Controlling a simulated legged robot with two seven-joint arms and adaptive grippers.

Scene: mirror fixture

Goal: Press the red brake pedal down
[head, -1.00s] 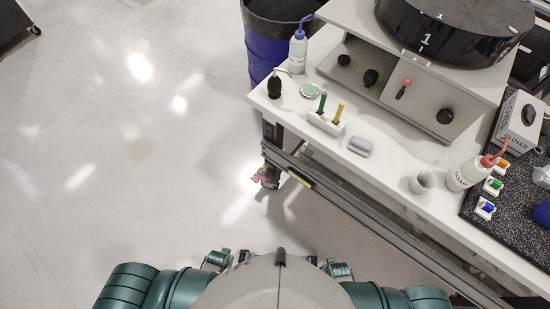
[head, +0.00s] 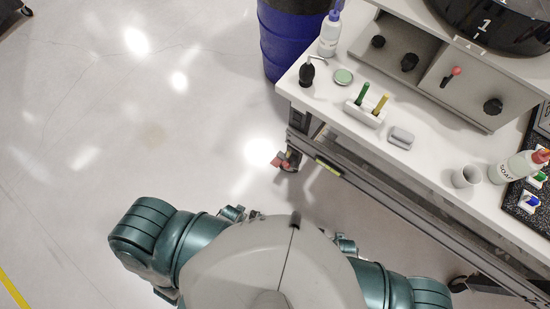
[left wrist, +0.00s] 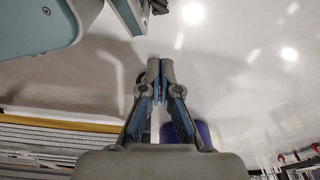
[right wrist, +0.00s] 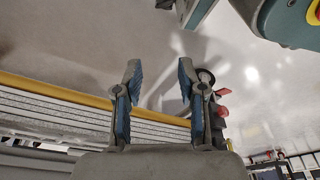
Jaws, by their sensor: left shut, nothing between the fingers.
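The red brake pedal (head: 278,161) sits at the caster under the near left corner of the workbench in the head view. In the right wrist view, red parts (right wrist: 222,111) show beside a dark caster wheel (right wrist: 205,77), just right of my right gripper's right finger. My right gripper (right wrist: 159,70) is open, with nothing between its fingers. My left gripper (left wrist: 160,68) is shut and empty above the floor. Neither gripper can be made out clearly in the head view. I see no contact between a gripper and the pedal.
The white workbench (head: 425,165) holds a squeeze bottle (head: 330,35), a pen holder (head: 364,113) and a cup (head: 466,177). A blue barrel (head: 285,45) stands behind its left end. A lower bench rail (head: 360,185) runs right of the caster.

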